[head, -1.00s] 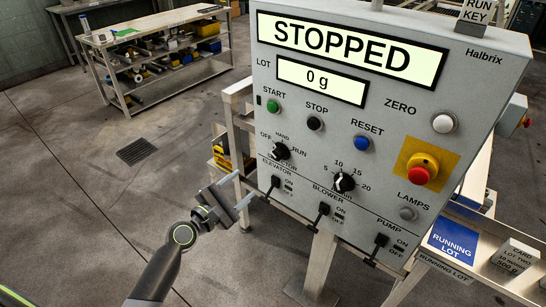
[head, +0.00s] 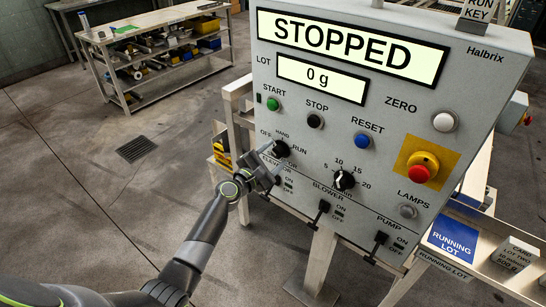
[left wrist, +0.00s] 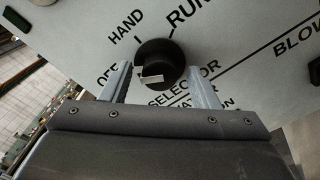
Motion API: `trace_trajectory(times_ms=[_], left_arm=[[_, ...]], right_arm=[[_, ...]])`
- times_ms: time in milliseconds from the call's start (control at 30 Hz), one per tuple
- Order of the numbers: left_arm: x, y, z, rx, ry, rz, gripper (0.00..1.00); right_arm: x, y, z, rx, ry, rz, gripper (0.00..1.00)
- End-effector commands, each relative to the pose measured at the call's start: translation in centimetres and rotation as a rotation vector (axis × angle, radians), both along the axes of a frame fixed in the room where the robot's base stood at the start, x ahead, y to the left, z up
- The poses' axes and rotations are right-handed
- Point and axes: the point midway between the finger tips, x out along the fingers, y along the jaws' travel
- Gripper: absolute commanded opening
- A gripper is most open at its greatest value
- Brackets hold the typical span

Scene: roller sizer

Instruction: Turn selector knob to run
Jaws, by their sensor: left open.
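The black selector knob (head: 281,149) is on the grey control panel, with OFF, HAND and RUN printed around it. In the left wrist view the knob (left wrist: 170,50) shows a pale mark on its lower left side; I cannot tell exactly which setting it points to. My left gripper (head: 269,162) is at the panel, just below and left of the knob in the head view. In the left wrist view its open fingers (left wrist: 160,78) lie on either side of the knob's lower part. I cannot tell whether they touch it. My right gripper is out of view.
The panel display (head: 350,45) reads STOPPED and the lot display (head: 321,80) reads 0 g. Start (head: 273,104), stop (head: 315,121) and reset (head: 362,141) buttons sit above, and a speed knob (head: 344,180) to the right. Toggle switches, including the blower's (head: 321,210), line the lower panel.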

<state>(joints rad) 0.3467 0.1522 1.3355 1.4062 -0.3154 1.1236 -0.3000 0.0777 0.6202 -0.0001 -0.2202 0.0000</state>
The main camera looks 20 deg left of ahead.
Motion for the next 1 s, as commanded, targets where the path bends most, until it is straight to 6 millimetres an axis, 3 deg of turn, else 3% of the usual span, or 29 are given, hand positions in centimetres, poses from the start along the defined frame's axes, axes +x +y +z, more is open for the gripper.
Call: trace_trajectory(times_ms=[200, 533, 1000], left_arm=[[0.0, 0.0, 0.0, 0.000, 0.000, 0.000, 0.53], [0.0, 0.0, 0.0, 0.000, 0.000, 0.000, 0.10], [0.0, 0.0, -0.2, 0.118, -0.043, 0.000, 0.11]], right_arm=[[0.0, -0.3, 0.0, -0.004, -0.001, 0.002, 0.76], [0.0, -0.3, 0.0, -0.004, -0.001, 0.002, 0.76], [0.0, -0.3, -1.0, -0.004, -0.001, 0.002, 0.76]])
